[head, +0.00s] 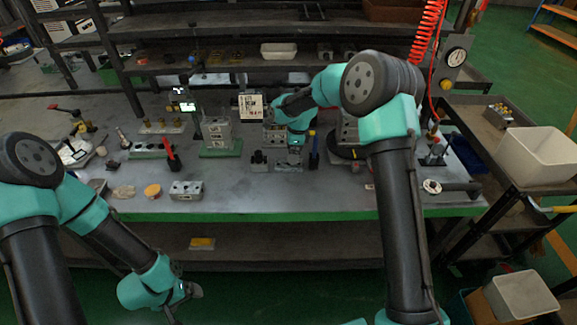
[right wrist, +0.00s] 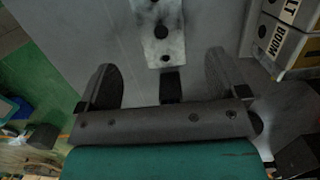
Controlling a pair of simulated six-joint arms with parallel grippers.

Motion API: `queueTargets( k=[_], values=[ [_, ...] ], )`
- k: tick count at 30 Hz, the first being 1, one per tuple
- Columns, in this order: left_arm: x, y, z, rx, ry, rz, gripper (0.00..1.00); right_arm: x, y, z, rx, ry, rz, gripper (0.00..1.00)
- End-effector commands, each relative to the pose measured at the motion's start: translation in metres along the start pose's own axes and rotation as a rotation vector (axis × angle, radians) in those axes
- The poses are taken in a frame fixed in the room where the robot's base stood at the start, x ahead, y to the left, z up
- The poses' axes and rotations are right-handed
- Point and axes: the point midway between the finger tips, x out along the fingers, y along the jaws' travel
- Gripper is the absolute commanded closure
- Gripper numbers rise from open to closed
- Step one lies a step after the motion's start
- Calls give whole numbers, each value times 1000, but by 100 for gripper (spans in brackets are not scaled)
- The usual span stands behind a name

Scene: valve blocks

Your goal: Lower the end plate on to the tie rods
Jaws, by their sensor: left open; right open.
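My right gripper (right wrist: 163,82) is open, with a finger on either side and neither touching the plate. In the head view the right gripper (head: 290,138) is over the middle of the bench, partly hidden by its own arm. Below it is a small metal block (head: 288,158). I cannot make out the tie rods clearly. My left gripper (head: 188,291) hangs empty and open in front of the bench.
A grey block stack (head: 216,133) stands on a green base left of my right gripper. A holed metal block (head: 187,190) lies near the front edge. A sign (head: 251,108) stands behind. A red-handled tool (head: 171,155) stands upright.

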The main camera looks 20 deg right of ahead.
Motion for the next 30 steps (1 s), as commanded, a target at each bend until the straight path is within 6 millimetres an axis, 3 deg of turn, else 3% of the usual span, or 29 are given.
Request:
queueTargets(
  k=[4,17,30],
  values=[
    [0,0,0,0,0,0,9,14,0,0,-1,1,1,8],
    [0,0,0,0,0,0,9,20,0,0,-1,1,0,8],
    [0,0,0,0,0,0,9,67,-2,2,0,0,0,8]
  ],
)
